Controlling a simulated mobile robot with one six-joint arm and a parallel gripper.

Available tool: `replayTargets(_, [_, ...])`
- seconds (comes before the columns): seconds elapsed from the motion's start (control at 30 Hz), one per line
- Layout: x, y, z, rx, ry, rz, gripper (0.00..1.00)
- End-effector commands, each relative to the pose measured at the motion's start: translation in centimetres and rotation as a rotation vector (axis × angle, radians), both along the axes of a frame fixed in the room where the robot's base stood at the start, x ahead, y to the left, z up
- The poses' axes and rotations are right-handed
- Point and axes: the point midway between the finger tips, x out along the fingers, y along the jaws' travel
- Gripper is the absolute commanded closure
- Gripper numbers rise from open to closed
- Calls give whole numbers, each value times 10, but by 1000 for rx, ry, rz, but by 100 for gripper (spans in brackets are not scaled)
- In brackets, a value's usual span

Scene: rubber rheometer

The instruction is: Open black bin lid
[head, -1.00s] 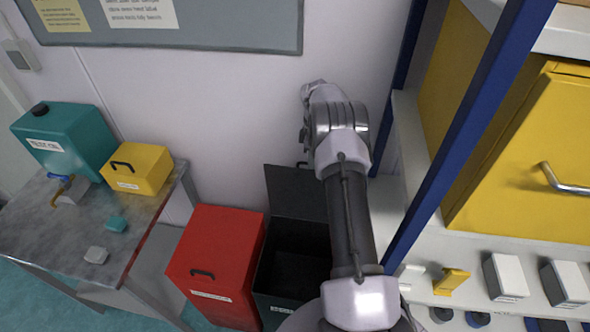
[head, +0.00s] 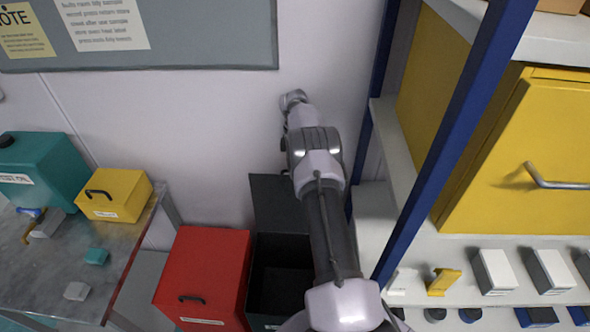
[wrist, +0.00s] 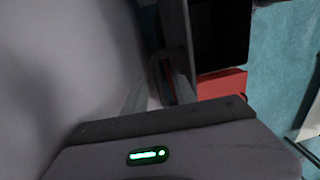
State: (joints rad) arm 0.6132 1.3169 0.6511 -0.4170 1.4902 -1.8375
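The black bin (head: 258,290) stands on the floor right of the red bin, and its dark inside shows. Its lid (head: 278,205) stands raised, upright near the wall. In the wrist view the bin's dark opening (wrist: 222,35) is at the upper right and the lid (wrist: 173,22) shows nearly edge-on. My gripper (wrist: 162,98) has its two fingers apart, beside the lid. A dark curved piece, seemingly the lid handle (wrist: 156,66), lies just beyond and between the fingertips; I cannot tell whether they touch it. In the head view my arm hides the gripper.
The red bin (head: 205,270) stands close on the left. A bench (head: 130,245) with a yellow box (head: 113,196) and a teal container (head: 45,165) is further left. A blue-framed shelf (head: 440,150) with a yellow cabinet (head: 510,150) stands close on the right.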

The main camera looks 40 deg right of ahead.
Motion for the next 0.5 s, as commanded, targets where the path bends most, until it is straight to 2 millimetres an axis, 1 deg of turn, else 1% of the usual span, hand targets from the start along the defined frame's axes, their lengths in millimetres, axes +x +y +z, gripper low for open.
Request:
replayTargets(0.17, [0, -1, 1, -1, -1, -1, 67])
replayTargets(0.23, [0, -1, 5, -2, -2, -1, 67])
replayTargets(0.27, [1, -2, 9, -3, -3, -1, 67])
replayTargets(0.4, [3, -4, 40, -4, -4, 0, 67])
replayTargets(0.5, [4, -4, 61, -4, -4, 0, 67])
